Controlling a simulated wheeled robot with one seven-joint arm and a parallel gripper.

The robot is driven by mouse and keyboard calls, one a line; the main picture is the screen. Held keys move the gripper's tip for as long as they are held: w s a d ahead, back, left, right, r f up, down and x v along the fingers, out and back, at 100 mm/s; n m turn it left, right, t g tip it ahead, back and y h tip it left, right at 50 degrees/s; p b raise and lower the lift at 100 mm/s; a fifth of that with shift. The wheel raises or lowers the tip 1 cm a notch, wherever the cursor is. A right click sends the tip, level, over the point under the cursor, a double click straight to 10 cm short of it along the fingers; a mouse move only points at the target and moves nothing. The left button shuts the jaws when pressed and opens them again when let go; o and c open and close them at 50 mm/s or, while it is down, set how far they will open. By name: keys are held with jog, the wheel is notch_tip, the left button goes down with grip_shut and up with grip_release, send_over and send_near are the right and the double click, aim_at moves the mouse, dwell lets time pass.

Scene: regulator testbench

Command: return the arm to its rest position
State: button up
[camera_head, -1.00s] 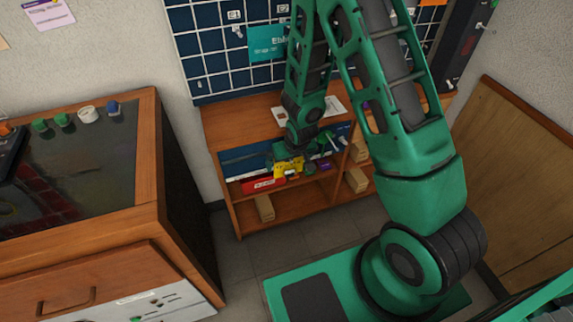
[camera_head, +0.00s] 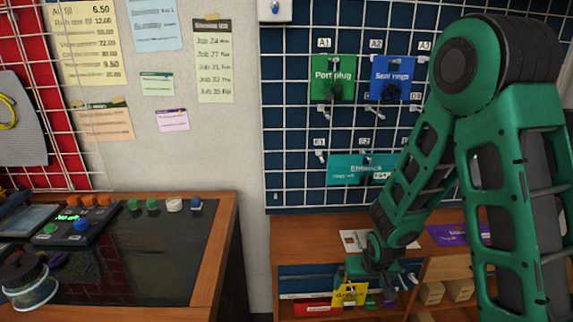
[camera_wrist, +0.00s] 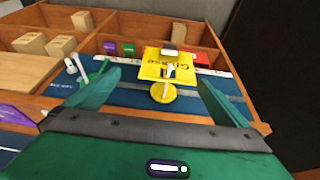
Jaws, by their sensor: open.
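My arm reaches down from the right in the head view, bent at a high elbow. My gripper (camera_head: 376,280) hangs at the front of the wooden shelf unit. In the wrist view my gripper (camera_wrist: 159,77) is open, its two green fingers spread with nothing held between them. A yellow tag (camera_wrist: 168,65) with a yellow disc (camera_wrist: 163,93) below it shows beyond and between the fingertips, apparently clear of both. The yellow tag (camera_head: 349,294) also shows just left of the gripper in the head view.
The shelf unit (camera_head: 300,232) holds cardboard boxes (camera_wrist: 30,42), a red box (camera_head: 318,309) and small purple and green items. A blue pegboard (camera_head: 290,110) with labelled hooks rises behind it. A wooden bench (camera_head: 222,245) with a dark top stands left.

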jog(key=s+d+r+m+g+h, duration=0.1)
jog(key=s+d+r+m+g, duration=0.15)
jog(key=s+d+r, duration=0.9)
jog(key=s+d+r+m+g, duration=0.1)
jog(key=s+d+r+m, duration=0.1)
jog(key=s+r, duration=0.4)
jog(key=s+d+r+m+y, duration=0.1)
jog(key=s+r, duration=0.4)
jog(key=s, duration=0.6)
jog(key=shift+s+d+r+m+g, duration=0.3)
jog(key=shift+d+r+m+g, duration=0.05)
jog(key=shift+d, duration=0.3)
jog(key=shift+w+f, duration=0.25)
jog(key=shift+w, duration=0.4)
